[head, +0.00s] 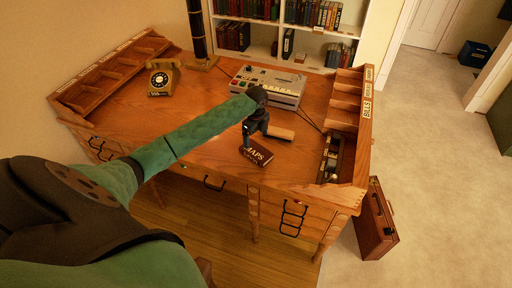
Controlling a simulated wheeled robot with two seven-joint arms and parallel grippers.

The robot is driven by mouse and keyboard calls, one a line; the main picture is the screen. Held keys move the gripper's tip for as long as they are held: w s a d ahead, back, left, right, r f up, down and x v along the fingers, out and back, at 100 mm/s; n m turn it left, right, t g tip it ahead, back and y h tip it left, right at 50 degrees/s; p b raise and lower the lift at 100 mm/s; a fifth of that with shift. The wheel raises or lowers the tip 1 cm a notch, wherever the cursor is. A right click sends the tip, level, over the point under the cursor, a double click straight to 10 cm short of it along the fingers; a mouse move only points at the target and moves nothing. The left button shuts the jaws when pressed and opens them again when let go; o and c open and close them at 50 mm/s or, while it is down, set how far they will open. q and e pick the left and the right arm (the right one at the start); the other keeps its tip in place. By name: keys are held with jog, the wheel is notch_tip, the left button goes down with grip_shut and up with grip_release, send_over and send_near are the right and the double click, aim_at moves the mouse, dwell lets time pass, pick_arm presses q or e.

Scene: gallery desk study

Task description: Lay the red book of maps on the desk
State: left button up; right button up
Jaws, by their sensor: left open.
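The dark red book of maps (259,155), with MAPS in pale letters on it, is at the front middle of the desk (215,152). It appears to rest on the desk top at a slant, its lettered face toward me. My left gripper (247,142) is open, just above the book's upper left edge. I cannot tell whether a finger touches the book. The gripper and wrist hide the area just behind the book. My right gripper does not show.
A small tan block (281,133) lies just behind the book. A grey console (268,86) stands at the back, a yellow rotary phone (160,78) at back left. Wooden compartments line both desk sides. A brown case (375,222) stands on the floor at right. The desk's left middle is clear.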

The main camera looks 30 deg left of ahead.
pick_arm(q)
jog(key=shift+r+b, duration=0.5)
jog(key=shift+r, duration=1.6)
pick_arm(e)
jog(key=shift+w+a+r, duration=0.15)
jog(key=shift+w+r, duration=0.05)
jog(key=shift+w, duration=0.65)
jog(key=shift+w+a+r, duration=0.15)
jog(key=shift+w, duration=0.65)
pick_arm(q)
jog(key=shift+f, duration=0.1)
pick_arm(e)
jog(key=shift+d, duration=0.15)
